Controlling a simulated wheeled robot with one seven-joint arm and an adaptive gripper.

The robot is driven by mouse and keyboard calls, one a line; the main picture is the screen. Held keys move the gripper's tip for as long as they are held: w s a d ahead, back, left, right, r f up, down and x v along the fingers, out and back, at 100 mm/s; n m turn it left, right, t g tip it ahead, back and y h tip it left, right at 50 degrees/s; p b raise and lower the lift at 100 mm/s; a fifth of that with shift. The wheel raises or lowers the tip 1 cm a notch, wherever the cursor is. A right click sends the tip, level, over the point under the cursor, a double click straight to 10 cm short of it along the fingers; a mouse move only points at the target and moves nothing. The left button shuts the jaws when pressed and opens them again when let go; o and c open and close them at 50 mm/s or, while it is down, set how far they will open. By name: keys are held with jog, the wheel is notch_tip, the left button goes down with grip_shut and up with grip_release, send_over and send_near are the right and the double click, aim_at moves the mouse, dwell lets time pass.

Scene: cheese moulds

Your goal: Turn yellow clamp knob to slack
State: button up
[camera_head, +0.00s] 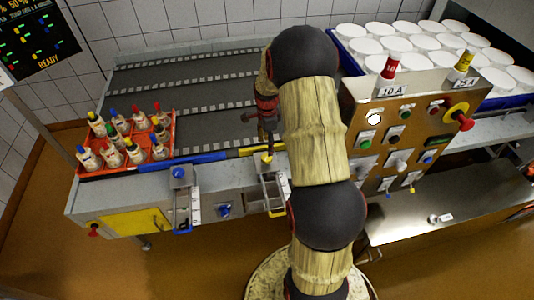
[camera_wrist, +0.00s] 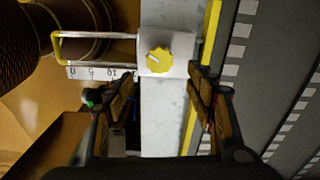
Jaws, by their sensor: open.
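The yellow clamp knob (camera_wrist: 159,61) shows in the wrist view as a scalloped disc with a pale pointer mark. It sits on a light block (camera_wrist: 180,42) beside a numbered scale (camera_wrist: 97,73). My gripper (camera_wrist: 161,80) is open, its two fingers apart on either side of the line to the knob. The knob lies just beyond the fingertips, with nothing between the fingers. In the head view the knob (camera_head: 267,157) is small below my gripper (camera_head: 268,138), which is partly hidden by my arm.
A blue knob (camera_head: 178,172) stands on a similar clamp to the left. A red crate (camera_head: 124,150) of bottles stands at the conveyor's left end. A control panel (camera_head: 410,130) with buttons and switches is right of my arm. A yellow rail (camera_wrist: 211,35) runs beside the knob.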

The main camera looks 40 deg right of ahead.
aim_at(267, 157)
notch_tip(267, 157, down, 8)
jog(key=shift+r+b, duration=0.15)
jog(key=shift+b, duration=0.55)
jog(key=c, duration=1.1)
jog(key=shift+c, duration=0.3)
